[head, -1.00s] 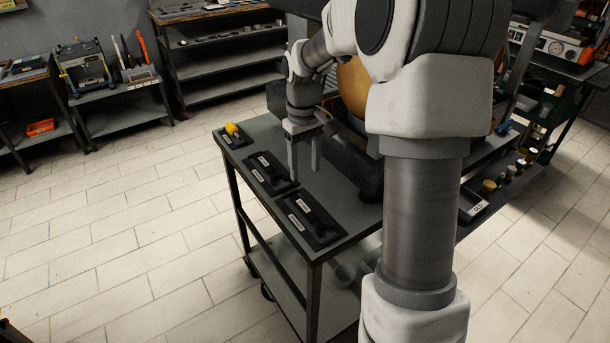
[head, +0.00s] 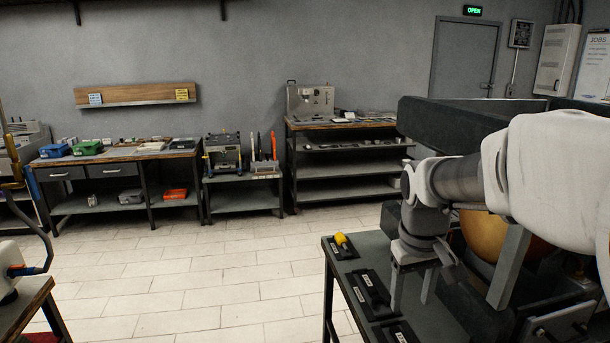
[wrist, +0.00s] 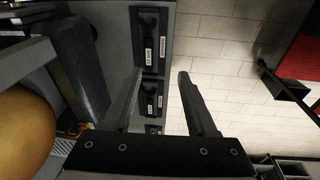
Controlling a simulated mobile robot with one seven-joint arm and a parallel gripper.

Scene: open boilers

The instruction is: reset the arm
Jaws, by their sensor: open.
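My gripper (head: 411,286) points down over the near cart in the head view, with its two fingers apart and nothing between them. In the wrist view my gripper (wrist: 165,95) shows both fingers spread, with the cart top and black holders beyond them. The arm reaches in from the right side of the head view. The cart (head: 344,262) carries black labelled holders (head: 371,295) along its left edge. A yellow object (head: 341,239) sits on the farthest holder. Whether the fingertips touch the cart top I cannot tell.
A round golden boiler part (head: 485,235) stands close right of my gripper; it also shows in the wrist view (wrist: 24,140). Open tiled floor (head: 230,270) lies left of the cart. Workbenches (head: 120,155) and a shelf unit (head: 345,165) line the back wall.

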